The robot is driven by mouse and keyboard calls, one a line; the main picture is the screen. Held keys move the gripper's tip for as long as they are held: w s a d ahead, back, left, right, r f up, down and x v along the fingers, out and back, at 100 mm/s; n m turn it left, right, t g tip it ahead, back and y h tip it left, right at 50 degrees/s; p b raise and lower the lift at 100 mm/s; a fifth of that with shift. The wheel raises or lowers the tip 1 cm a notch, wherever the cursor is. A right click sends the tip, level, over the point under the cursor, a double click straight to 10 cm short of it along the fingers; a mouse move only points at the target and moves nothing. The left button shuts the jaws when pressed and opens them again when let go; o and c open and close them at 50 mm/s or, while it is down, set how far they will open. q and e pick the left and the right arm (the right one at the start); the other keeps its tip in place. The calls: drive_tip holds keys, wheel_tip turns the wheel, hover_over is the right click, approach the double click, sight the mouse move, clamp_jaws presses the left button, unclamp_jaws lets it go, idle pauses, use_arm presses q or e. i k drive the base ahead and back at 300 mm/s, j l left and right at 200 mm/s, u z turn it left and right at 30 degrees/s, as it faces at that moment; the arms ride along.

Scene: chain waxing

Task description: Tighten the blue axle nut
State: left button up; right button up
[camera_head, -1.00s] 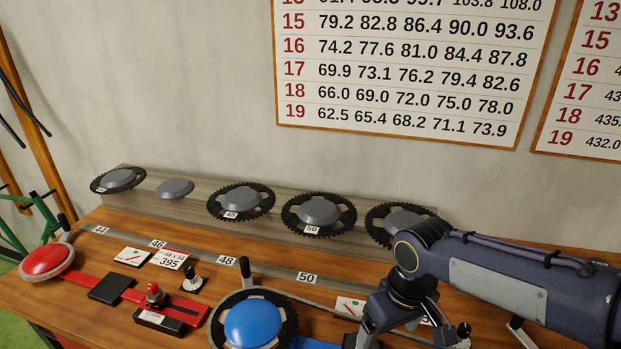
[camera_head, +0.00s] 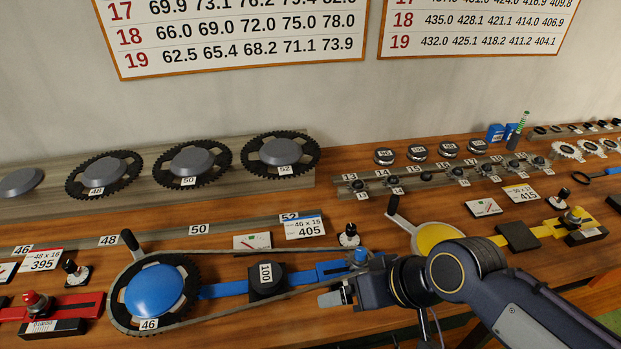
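The blue axle nut (camera_head: 361,256) is at the right end of the blue bar (camera_head: 225,289), just above my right gripper in the picture. My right gripper (camera_head: 344,290) is beside the bar's right end, with a grey finger pointing left. The wrist hides part of the axle, and I cannot tell whether the gripper touches the nut or how far its fingers are apart. A chain runs around the chainring with the blue dome (camera_head: 154,290) and along the bar towards the axle. A black block (camera_head: 267,281) marked 100 sits on the bar. My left gripper is out of view.
A red rig (camera_head: 67,306) lies at left and a yellow rig (camera_head: 437,238) at right, partly behind my arm. A black-and-silver knob (camera_head: 349,235) stands behind the nut. Spare chainrings (camera_head: 282,152) and small sprockets (camera_head: 428,179) line the back.

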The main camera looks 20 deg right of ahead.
sight(360, 254)
drive_tip(key=l+z, duration=0.25)
drive_tip(key=z, duration=0.25)
drive_tip(key=l+z, duration=0.2)
drive_tip(key=z, duration=0.3)
drive_tip(key=i, duration=0.05)
